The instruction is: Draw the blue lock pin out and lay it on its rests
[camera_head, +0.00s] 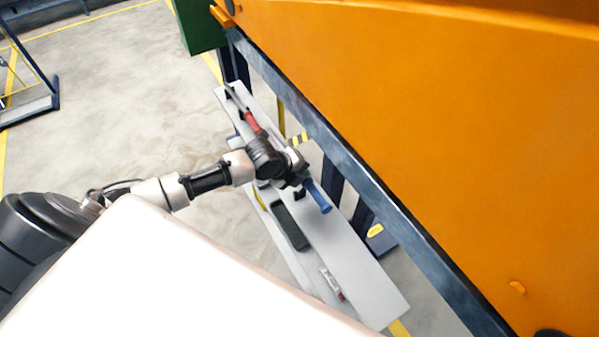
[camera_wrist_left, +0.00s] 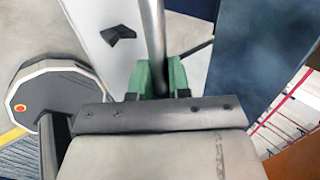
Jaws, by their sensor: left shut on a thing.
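The blue lock pin shows as a blue length (camera_head: 318,197) sticking out past my left gripper (camera_head: 297,181) in the head view, above the pale shelf. In the left wrist view the green fingers of my left gripper (camera_wrist_left: 161,80) are shut on a grey metal shaft (camera_wrist_left: 153,30), which I take to be the pin's. A small black rest (camera_wrist_left: 117,35) stands on the pale shelf beside the shaft, apart from it. A black rest (camera_head: 299,194) also shows by the blue end in the head view. Whether the pin touches the rests cannot be told. My right gripper is not in view.
The pale shelf (camera_head: 368,285) runs below an orange body (camera_head: 430,120) and a dark blue beam (camera_head: 350,160). A red-handled rod (camera_head: 252,123), a black tray (camera_head: 290,226) and a small red-and-white item (camera_head: 331,282) lie along it. Open floor is on the left.

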